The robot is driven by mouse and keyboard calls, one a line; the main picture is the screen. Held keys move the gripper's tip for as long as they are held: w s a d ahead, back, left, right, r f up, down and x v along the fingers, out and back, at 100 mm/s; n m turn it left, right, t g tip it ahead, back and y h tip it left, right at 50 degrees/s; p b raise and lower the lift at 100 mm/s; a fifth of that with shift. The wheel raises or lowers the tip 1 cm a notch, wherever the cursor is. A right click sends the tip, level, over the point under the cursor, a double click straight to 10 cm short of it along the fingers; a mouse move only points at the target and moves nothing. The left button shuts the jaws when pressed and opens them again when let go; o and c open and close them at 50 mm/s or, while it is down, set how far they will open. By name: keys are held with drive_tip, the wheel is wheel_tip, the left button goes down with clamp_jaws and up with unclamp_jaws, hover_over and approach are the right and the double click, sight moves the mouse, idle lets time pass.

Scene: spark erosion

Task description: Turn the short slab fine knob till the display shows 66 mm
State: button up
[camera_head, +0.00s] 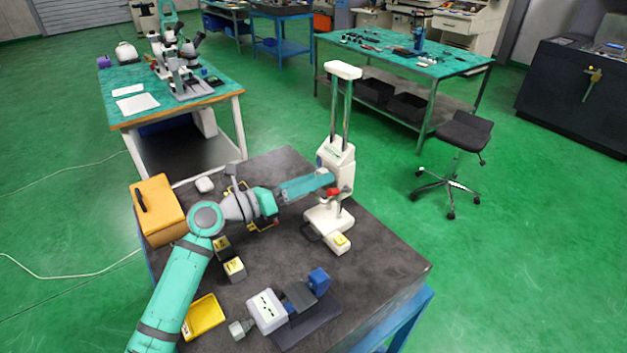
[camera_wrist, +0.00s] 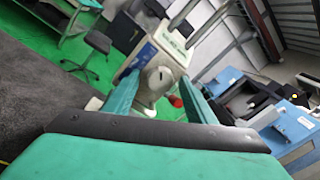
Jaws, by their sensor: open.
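A pale twin-column measuring stand (camera_head: 338,158) stands on the dark table. Its pale carriage also shows in the wrist view (camera_wrist: 171,42). A pale rounded knob (camera_wrist: 154,84) sticks out of the carriage, and I cannot tell whether it is the short slab fine knob. My gripper (camera_head: 330,178) is at the carriage. In the wrist view my gripper (camera_wrist: 161,77) is open, its two teal fingers either side of the knob; contact is unclear. A red knob (camera_head: 333,191) sits just below the fingers. A small pale box with a yellow face (camera_head: 340,242) lies by the base; no reading is legible.
A blue and white vice-like device (camera_head: 268,310) is at the table's front. A yellow tray (camera_head: 204,315), small yellow-topped blocks (camera_head: 234,268) and an orange case (camera_head: 158,208) are on the left. The table's right side is clear. A stool (camera_head: 463,135) stands beyond it.

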drive_tip(key=v, duration=1.1)
drive_tip(key=shift+w, duration=0.1)
